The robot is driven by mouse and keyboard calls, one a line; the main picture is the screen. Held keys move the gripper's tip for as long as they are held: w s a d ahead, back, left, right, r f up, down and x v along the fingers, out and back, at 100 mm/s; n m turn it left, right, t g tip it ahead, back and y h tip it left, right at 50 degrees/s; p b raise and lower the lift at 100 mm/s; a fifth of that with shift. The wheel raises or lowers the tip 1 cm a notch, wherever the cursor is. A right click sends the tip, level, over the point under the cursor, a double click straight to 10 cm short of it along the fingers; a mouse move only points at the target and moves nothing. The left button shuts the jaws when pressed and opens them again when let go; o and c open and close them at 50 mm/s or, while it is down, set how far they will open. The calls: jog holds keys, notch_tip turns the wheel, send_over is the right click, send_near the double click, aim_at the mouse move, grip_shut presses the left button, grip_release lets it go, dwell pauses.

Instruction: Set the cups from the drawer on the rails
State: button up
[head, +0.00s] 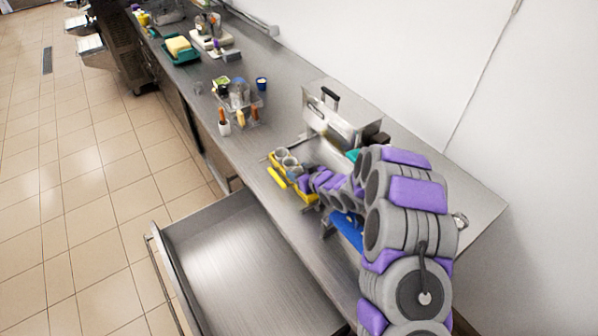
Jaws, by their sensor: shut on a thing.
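The open drawer (235,262) juts out from under the steel counter, and its visible floor is bare metal. Small grey cups (287,161) stand close together in a row at a yellow rail piece (277,178) on the counter. My gripper (302,184) is at the near right end of this row, low over the yellow piece. It is shut on a cup, which is too small and too covered by my fingers and wrist to show clearly.
A steel box with a black handle (330,98) stands behind the rails against the wall. A clear bin with utensils (238,98) and a white cup (224,127) stand farther left. A teal tray (181,52) lies beyond. Open tiled floor lies left.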

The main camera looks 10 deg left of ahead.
jog(key=shift+s+f, duration=0.1)
jog(key=shift+f, duration=0.1)
jog(key=o, duration=1.2)
jog(key=shift+f, duration=0.1)
